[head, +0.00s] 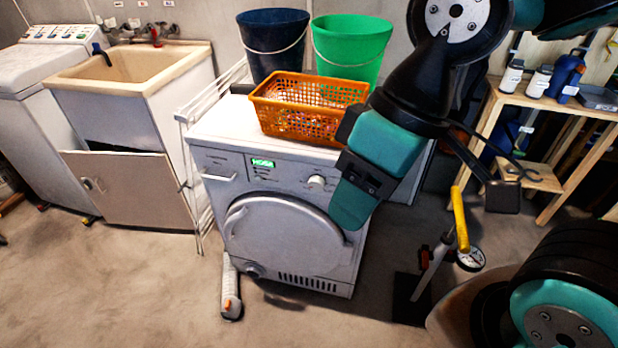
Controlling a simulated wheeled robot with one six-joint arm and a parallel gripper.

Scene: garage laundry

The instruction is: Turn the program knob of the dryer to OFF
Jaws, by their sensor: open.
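The dryer (285,225) is a white front-loader with a round door, standing in the middle of the head view. Its program knob (316,183) is a small pale round dial on the upper front panel, right of the green-lit display (262,163). The knob's pointer and OFF mark are too small to read. My gripper (352,190) is at the end of the teal and black arm, just right of the knob in the picture. It is open; its fingertips are hard to make out, and I see no contact with the knob. The arm hides the dryer's right front edge.
An orange basket (300,122) sits on the dryer, with blue (272,45) and green (350,48) buckets behind. A drying rack (190,150) and sink cabinet (125,190) stand left. A yellow-handled pump (458,220) and wooden shelf (560,115) stand right. Front floor is mostly clear.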

